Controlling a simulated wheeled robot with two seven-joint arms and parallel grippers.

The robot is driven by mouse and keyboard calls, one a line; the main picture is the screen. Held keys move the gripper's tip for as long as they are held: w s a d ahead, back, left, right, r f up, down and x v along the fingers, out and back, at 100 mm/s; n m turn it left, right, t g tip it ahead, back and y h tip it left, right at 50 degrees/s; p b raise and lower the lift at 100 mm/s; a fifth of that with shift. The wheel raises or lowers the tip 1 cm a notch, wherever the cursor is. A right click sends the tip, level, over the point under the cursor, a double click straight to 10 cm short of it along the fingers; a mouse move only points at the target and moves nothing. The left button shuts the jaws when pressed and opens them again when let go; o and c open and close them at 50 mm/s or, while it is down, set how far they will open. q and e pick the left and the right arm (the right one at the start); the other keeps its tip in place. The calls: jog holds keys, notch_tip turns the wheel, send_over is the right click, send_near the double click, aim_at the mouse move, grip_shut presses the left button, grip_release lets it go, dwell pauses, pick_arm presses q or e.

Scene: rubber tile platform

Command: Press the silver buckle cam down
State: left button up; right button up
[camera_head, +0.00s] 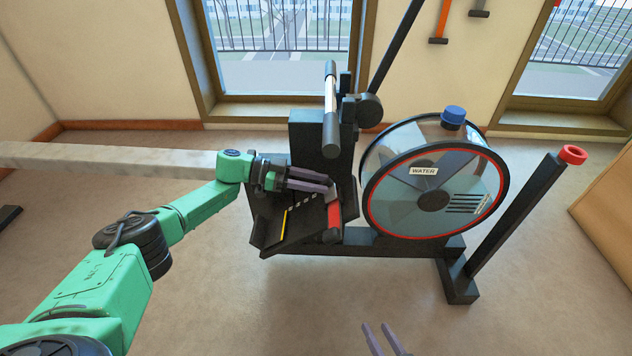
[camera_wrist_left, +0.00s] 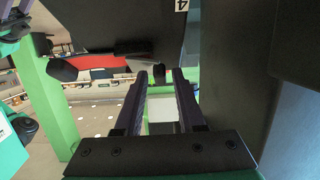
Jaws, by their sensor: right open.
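A black footplate (camera_head: 285,232) of the rowing machine carries a red strap (camera_head: 334,216), but I cannot clearly pick out the silver buckle cam. My left gripper (camera_head: 327,186) reaches in from the left over the footplate, its two fingers parallel with a gap between them. In the left wrist view, the fingers of my left gripper (camera_wrist_left: 160,75) stand apart, with a pale grey block-like patch (camera_wrist_left: 163,112) visible between them; I cannot tell what it is. My right gripper (camera_head: 384,342) shows only its fingertips at the bottom edge, apart and empty, well away from the machine.
A clear water tank (camera_head: 433,190) with a red rim and blue cap (camera_head: 453,115) stands right of the footplate. A handle bar (camera_head: 331,100) sits above it. A black post with a red top (camera_head: 572,154) leans at right. The floor (camera_head: 300,300) in front is clear.

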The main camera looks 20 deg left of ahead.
dwell(0.3)
pick_arm(q)
jog(key=v, duration=1.4)
jog(key=shift+a, duration=0.3)
